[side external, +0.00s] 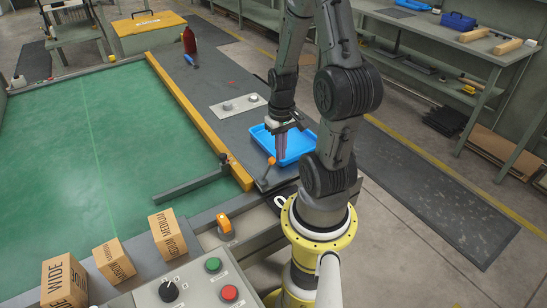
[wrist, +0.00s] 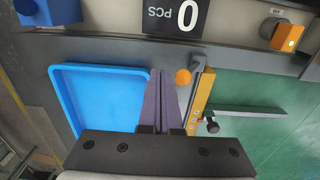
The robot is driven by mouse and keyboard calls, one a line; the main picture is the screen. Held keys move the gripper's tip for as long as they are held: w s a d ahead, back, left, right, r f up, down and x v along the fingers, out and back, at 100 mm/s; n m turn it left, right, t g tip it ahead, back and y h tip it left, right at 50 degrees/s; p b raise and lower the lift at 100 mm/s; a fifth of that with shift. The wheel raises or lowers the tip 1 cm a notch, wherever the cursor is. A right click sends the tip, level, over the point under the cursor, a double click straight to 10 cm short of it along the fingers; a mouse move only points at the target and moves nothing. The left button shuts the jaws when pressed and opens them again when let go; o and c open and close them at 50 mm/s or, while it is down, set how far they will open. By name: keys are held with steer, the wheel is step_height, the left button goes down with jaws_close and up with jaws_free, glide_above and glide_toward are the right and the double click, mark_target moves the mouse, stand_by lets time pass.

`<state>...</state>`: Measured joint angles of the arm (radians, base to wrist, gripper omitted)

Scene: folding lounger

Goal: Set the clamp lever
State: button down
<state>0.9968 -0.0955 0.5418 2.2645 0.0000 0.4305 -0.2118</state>
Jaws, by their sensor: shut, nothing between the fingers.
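The clamp lever, a short lever with an orange ball knob (side external: 271,161), stands on the dark strip at the near end of the yellow fence (side external: 188,108). In the wrist view its orange knob (wrist: 183,77) is just right of my fingertips, beside the fence (wrist: 203,92). My gripper (side external: 281,157) points down, shut and empty, close to the knob on its right side in the side view. In the wrist view the gripper's purple-grey fingers (wrist: 161,74) lie together. I cannot tell whether they touch the knob. The lever's shaft is mostly hidden from the wrist.
A blue tray (side external: 301,147) lies right beside my gripper. A dark stop bar (side external: 192,187) crosses the green table (side external: 80,130). Several cardboard boxes (side external: 168,234), an orange switch (side external: 224,223) and a button panel (side external: 190,285) are in the foreground. A red bottle (side external: 189,42) stands farther back.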

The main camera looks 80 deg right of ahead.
mark_target(272, 158)
steer(key=shift+f, duration=0.95)
steer(key=shift+w+a+r, duration=0.1)
steer(key=shift+w+a, duration=0.3)
steer(key=shift+a, duration=0.05)
steer(key=shift+w+a+r, duration=0.25)
steer(key=shift+w+a, duration=0.2)
steer(key=shift+a, duration=0.05)
steer(key=shift+w+a, duration=0.1)
steer(key=shift+w, duration=0.05)
steer(key=shift+w+a+r, duration=0.1)
steer(key=shift+w+a, duration=0.55)
steer(key=shift+w, duration=0.05)
stand_by(0.3)
steer(key=shift+w+a, duration=0.45)
steer(key=shift+a, duration=0.05)
step_height(272, 158, up, 8)
steer(key=d, duration=0.1)
steer(key=shift+s, duration=0.45)
stand_by(0.4)
